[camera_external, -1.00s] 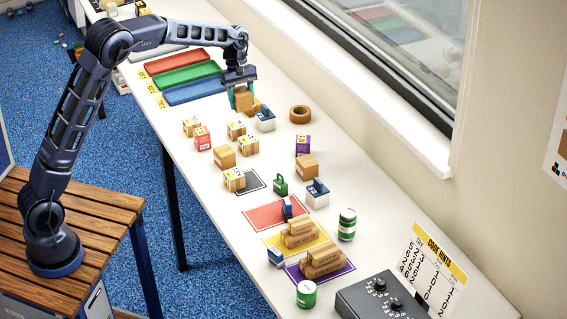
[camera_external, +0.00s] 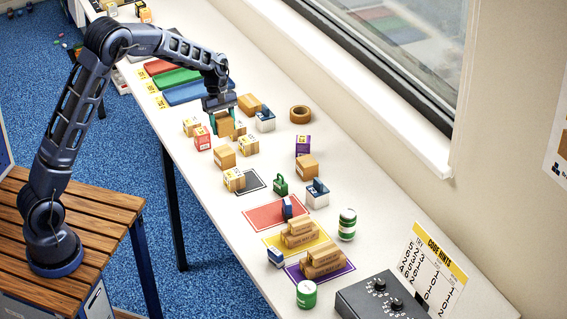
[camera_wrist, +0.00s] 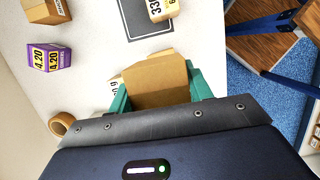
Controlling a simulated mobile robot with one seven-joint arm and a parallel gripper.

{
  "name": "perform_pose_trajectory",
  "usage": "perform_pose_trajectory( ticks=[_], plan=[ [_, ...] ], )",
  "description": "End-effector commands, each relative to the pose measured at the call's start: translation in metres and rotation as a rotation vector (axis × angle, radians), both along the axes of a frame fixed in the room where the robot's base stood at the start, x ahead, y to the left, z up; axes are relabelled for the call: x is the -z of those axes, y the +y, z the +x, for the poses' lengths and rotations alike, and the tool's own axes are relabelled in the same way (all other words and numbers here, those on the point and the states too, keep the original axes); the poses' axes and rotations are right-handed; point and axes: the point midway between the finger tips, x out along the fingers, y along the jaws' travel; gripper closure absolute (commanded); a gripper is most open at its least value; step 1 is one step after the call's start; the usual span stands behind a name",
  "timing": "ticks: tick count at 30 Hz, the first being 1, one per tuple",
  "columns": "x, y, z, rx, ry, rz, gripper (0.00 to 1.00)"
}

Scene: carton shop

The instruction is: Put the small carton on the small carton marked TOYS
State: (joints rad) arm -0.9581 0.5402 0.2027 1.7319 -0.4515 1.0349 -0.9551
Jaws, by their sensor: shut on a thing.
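My gripper (camera_external: 223,121) is shut on a small plain brown carton (camera_external: 224,127), held between its teal fingers. The held carton (camera_wrist: 157,85) fills the space between the fingers in the wrist view. It is near a group of small cartons: a tan one with a yellow label (camera_external: 238,132) close behind it, another labelled one (camera_external: 249,144), one at the left (camera_external: 191,126) and a red-and-white one (camera_external: 202,138). The word TOYS cannot be read on any of them. I cannot tell whether the held carton touches a neighbour.
A brown carton (camera_external: 249,104), a blue-and-white box (camera_external: 265,121) and a tape roll (camera_external: 300,114) lie behind. Red, green and blue trays (camera_external: 196,92) are at the far left. Plain carton (camera_external: 225,157) and purple box (camera_external: 303,145) stand nearer. The window wall bounds the table's right.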

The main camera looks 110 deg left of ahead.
Motion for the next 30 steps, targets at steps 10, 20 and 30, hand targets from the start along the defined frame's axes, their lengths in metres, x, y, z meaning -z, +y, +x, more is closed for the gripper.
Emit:
perform_pose_trajectory(
  ticks=[10, 20, 30],
  plan=[
    [0.034, 0.0, 0.0, 0.001, -0.001, 0.0, 0.73],
    [0.072, 0.0, 0.0, -0.001, 0.0, -0.001, 0.73],
    [0.076, 0.0, 0.001, 0.001, 0.0, 0.0, 0.73]
  ],
)
